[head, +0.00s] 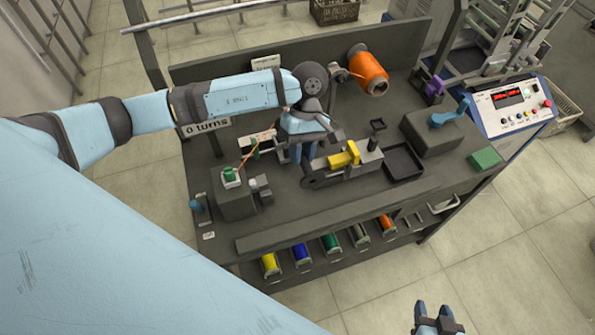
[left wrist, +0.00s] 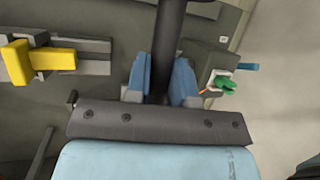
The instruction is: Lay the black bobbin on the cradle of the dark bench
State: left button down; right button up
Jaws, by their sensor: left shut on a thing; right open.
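My left gripper (head: 308,152) is shut above the middle of the dark bench (head: 330,215). In the left wrist view its two blue fingers (left wrist: 160,85) close on a dark cylindrical thing, which looks like the black bobbin (left wrist: 170,45). In the head view my wrist and fingers mostly hide it. A grey winding block with a yellow piece (head: 343,159) is just right of the gripper; the yellow piece also shows in the left wrist view (left wrist: 25,62). I cannot single out the cradle with certainty. My right gripper (head: 434,306) is open and empty at the bottom, off the bench.
A green knob (head: 229,175) sits on a block at left. A dark square tray (head: 404,163) lies right of centre. Several coloured spools, one green (head: 330,243), line the front rack. A control panel (head: 512,104) is at right.

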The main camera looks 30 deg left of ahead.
pick_arm(q)
jog(key=w+r+n+t+h+b, duration=0.1)
jog(key=n+t, duration=0.1)
jog(key=n, duration=0.3)
jog(key=w+a+r+n+t+h+b, duration=0.1)
jog(key=r+n, duration=0.1)
jog(key=n, duration=0.3)
jog(key=a+r+n+t+h+b, duration=0.1)
jog(key=r+n+t, duration=0.1)
jog(key=n, duration=0.3)
jog(key=shift+w+r+t+h, duration=0.15)
jog(key=shift+w+t+h, duration=0.15)
jog(key=shift+w+h, duration=0.1)
jog(key=shift+w+a+r+n+t+b, duration=0.15)
jog(key=shift+a+r+n+t, duration=0.1)
jog(key=shift+n, duration=0.3)
jog(key=shift+a+r+n+t+b, duration=0.15)
jog(key=shift+r+n+t, duration=0.1)
jog(key=shift+n, duration=0.3)
jog(key=shift+f+n, duration=0.1)
jog(key=shift+n, duration=0.2)
jog(key=shift+f+p, duration=0.75)
jog(key=shift+f, duration=9.05)
jog(key=c, duration=1)
grip_release()
jog(key=shift+a+r, duration=0.1)
jog(key=shift+r, duration=0.05)
